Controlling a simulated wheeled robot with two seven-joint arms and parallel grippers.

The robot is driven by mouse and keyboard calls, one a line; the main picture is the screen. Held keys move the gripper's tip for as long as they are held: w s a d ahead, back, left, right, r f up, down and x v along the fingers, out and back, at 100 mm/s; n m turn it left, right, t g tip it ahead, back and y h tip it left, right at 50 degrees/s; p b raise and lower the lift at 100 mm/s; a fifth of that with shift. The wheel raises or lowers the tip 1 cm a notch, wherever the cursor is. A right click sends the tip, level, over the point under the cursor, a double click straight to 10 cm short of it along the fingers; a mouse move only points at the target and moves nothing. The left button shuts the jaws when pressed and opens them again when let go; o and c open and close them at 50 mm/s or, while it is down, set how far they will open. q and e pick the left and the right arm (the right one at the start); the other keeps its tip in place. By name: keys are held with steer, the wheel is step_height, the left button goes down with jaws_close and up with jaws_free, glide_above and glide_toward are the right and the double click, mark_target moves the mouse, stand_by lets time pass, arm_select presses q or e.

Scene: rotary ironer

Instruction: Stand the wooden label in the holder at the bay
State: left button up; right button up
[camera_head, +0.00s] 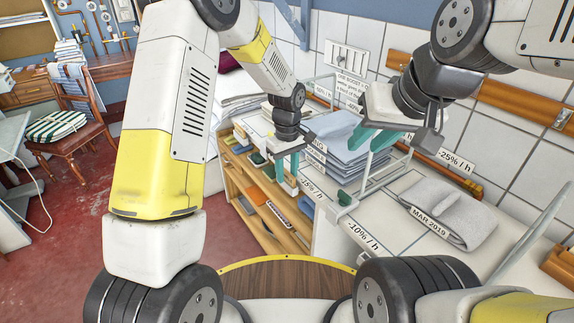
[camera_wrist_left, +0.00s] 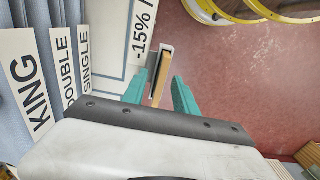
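In the left wrist view, a thin wooden label (camera_wrist_left: 161,84) shows nearly edge-on, tan with a darker edge. It stands in a pale bracket, which looks like the holder (camera_wrist_left: 167,48), beside the "-15% / h" strip. My left gripper's teal fingers (camera_wrist_left: 160,92) lie on either side of the label, with narrow gaps showing; they look open. In the head view my left gripper (camera_head: 286,166) is at the counter's front edge, and the label there is largely hidden. My right gripper (camera_head: 374,141) is open and empty, above the wire divider right of the linen stack.
A blue-grey linen stack (camera_head: 340,128) with size tags stands close behind my left gripper. A wire divider (camera_head: 382,180) and a folded grey cloth (camera_head: 447,205) marked "MAR 2019" are on the counter to the right. Wooden shelves (camera_head: 262,222) lie below.

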arm_select(q)
jaws_close()
steer(key=shift+r, duration=0.15)
